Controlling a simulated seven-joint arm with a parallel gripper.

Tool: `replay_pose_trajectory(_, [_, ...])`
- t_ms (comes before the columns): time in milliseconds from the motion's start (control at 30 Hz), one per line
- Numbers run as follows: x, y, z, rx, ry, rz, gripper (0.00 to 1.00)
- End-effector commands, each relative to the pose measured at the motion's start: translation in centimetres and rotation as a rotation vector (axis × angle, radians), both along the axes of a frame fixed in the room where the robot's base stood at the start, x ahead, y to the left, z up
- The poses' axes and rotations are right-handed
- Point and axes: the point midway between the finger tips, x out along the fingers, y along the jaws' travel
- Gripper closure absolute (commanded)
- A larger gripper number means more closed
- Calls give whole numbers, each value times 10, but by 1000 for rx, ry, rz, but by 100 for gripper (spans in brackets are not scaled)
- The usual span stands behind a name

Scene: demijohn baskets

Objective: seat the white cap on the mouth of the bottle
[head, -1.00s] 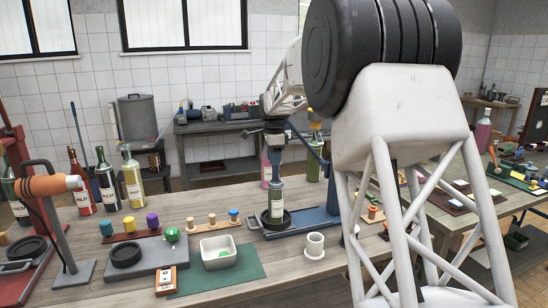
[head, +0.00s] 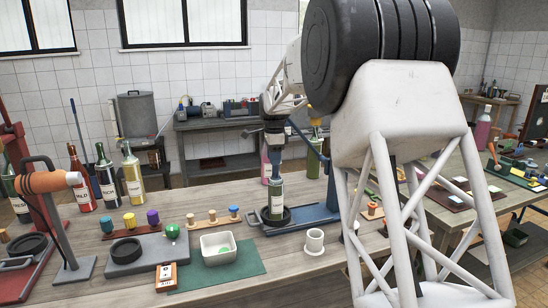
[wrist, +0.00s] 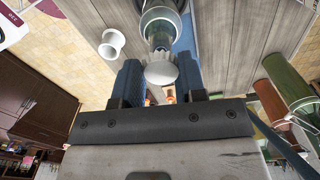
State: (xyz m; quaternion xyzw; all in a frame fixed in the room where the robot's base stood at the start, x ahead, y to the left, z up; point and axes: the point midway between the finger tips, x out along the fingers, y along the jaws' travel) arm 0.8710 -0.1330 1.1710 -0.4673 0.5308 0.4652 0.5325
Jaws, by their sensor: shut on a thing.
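The green bottle (head: 276,202) with a pale label stands upright in a dark ring on the blue stand (head: 315,220). My gripper (head: 275,174) points down right above the bottle's neck. In the wrist view, my gripper (wrist: 158,72) is shut on the white cap (wrist: 161,73), a round pale disc between its two blue fingers. The bottle (wrist: 160,30) shows just beyond the cap, its neck partly hidden by it. I cannot tell whether the cap touches the mouth. In the head view the cap is hard to make out at the fingertips.
A white tub (head: 218,247) sits on a green mat (head: 250,262) to the left. Several tall bottles and an orange-handled tool (head: 55,183) stand farther left. The bench front is partly clear.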

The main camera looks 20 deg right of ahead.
Motion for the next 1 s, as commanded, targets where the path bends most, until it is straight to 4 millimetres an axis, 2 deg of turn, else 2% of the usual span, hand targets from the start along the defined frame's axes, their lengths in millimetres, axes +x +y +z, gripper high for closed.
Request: replay_pose_trajectory(1000, [0,0,6,0,0,0,84])
